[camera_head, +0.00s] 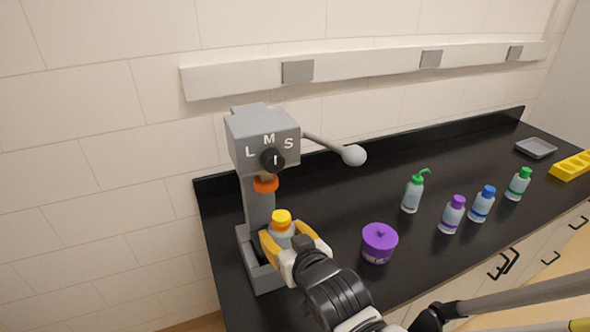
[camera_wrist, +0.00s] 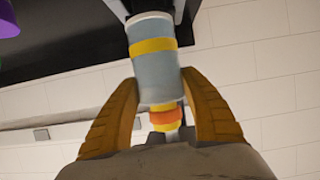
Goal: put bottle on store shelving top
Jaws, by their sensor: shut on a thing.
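A grey-blue bottle with a yellow cap (camera_head: 281,217) is upright at the grey tap machine (camera_head: 262,140), below its orange nozzle ring (camera_head: 265,183). My gripper (camera_head: 284,233) is shut on the bottle, with a yellow finger on each side. The wrist view shows the bottle upside down in the picture, its grey body (camera_wrist: 152,75) with a yellow band between my fingers (camera_wrist: 160,88). The fingers hide part of the bottle in the head view. I cannot tell whether its bottom touches the machine's base. No store shelving can be made out.
On the black counter (camera_head: 330,200) stand a purple lidded pot (camera_head: 379,245), a green pump bottle (camera_head: 412,194), a purple-capped bottle (camera_head: 452,216), a blue-capped bottle (camera_head: 481,205) and a green-capped bottle (camera_head: 518,185). The machine's lever (camera_head: 335,147) sticks out right.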

